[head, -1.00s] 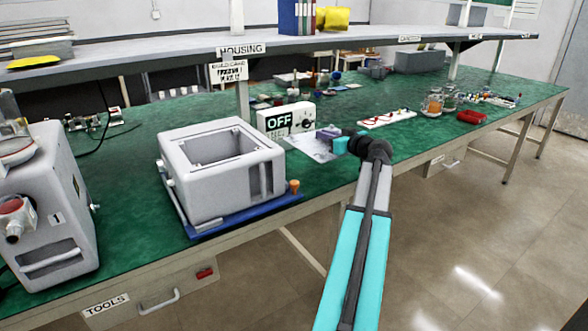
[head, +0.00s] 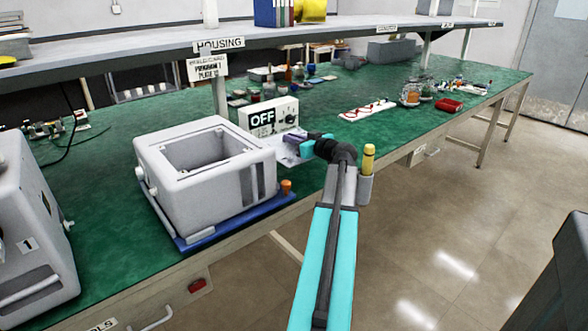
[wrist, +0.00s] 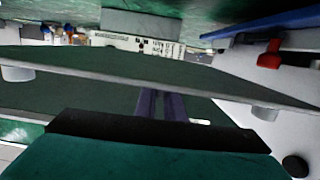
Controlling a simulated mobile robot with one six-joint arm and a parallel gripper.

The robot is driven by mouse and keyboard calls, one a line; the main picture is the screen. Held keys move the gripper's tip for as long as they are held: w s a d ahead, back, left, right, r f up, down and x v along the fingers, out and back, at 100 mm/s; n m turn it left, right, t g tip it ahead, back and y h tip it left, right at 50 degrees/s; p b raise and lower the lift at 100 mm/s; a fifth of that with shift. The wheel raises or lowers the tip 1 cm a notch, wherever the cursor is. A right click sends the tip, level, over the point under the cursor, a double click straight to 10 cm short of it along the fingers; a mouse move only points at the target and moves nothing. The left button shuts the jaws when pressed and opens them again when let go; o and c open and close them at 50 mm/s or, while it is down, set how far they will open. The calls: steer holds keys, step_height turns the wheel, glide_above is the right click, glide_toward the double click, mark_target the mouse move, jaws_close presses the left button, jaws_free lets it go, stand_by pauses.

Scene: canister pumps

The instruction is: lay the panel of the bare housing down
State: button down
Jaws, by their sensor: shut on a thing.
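The housing (head: 205,185) is a pale grey box with an open top, on a blue mat (head: 235,219) at the bench's front edge. My gripper (head: 294,138) is to its right, low over the bench. In the wrist view its purple fingers (wrist: 162,105) are shut on a wide, dark, flat panel (wrist: 80,62) with pale round knobs near its ends. The exact contact is hard to see. A pale flat piece (head: 284,156) shows by the fingers in the head view; I cannot tell whether it is the panel or a sheet on the bench.
A white box reading OFF (head: 262,116) stands just behind the gripper. An orange knob (head: 286,187) rises at the mat's right corner. A white tray (head: 366,111), jars (head: 411,95) and a red dish (head: 449,105) are farther right.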

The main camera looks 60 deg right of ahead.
glide_above(293, 171)
steer(key=shift+w+f, duration=0.15)
steer(key=shift+f, duration=2.9)
steer(key=shift+f, duration=1.85)
steer(key=c, duration=1.8)
jaws_free()
steer(key=shift+c, duration=0.2)
steer(key=v, duration=1.1)
steer(key=shift+s+a+b, duration=0.1)
steer(key=shift+s+b, duration=0.3)
steer(key=shift+s, duration=0.15)
